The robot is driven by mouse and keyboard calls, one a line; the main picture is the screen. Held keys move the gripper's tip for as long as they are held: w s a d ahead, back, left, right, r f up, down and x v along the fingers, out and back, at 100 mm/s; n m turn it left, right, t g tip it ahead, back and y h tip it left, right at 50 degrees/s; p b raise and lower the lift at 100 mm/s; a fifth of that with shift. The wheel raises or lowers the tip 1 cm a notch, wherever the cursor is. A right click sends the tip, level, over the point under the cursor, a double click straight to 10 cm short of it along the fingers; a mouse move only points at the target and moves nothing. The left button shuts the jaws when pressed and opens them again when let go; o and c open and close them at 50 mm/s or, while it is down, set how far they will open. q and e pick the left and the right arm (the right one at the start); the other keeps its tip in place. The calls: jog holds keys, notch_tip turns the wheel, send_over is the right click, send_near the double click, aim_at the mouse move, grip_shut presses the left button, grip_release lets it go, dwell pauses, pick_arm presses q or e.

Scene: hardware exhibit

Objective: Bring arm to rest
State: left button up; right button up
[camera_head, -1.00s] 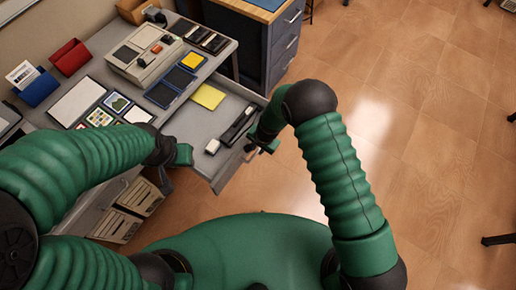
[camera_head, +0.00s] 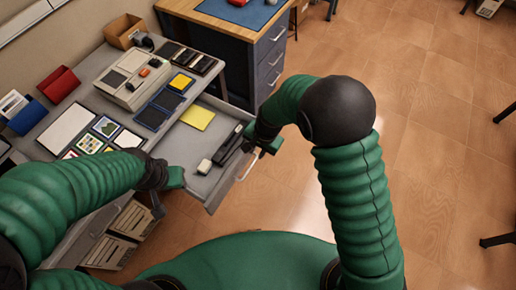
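My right gripper (camera_head: 262,146) is at the front right corner of the open drawer (camera_head: 206,186), close to its handle (camera_head: 248,166). Its fingers are small and partly hidden by the green arm, so I cannot tell whether it is open or shut. My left gripper (camera_head: 172,180) is at the left side of the drawer, beside the desk's front edge. Its fingers are not clear enough to read. The drawer holds a yellow pad (camera_head: 197,117), a dark stapler-like object (camera_head: 229,143) and a small white block (camera_head: 204,166).
The grey desk (camera_head: 88,98) carries a beige machine (camera_head: 131,80), cards, a red holder (camera_head: 58,85) and a blue holder (camera_head: 27,116). A dark blue cabinet (camera_head: 268,72) with a wooden top stands behind.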

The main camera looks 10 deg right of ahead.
jog(key=shift+d+r, duration=0.1)
jog(key=shift+r, duration=0.4)
jog(key=s+d+r+n+h, duration=0.1)
jog(key=s+d+r+n, duration=0.2)
jog(key=s+d, duration=0.3)
jog(key=s+d+r+n+t, duration=0.1)
jog(key=s+d+r+n, duration=0.3)
jog(key=s+d+r, duration=0.2)
jog(key=s+d, duration=0.1)
jog(key=d, duration=0.1)
jog(key=shift+d+r+h, duration=0.15)
jog(key=shift+d+h, duration=0.2)
jog(key=shift+h, duration=0.05)
jog(key=shift+s, duration=0.15)
jog(key=shift+d, duration=0.25)
jog(key=shift+a, duration=0.15)
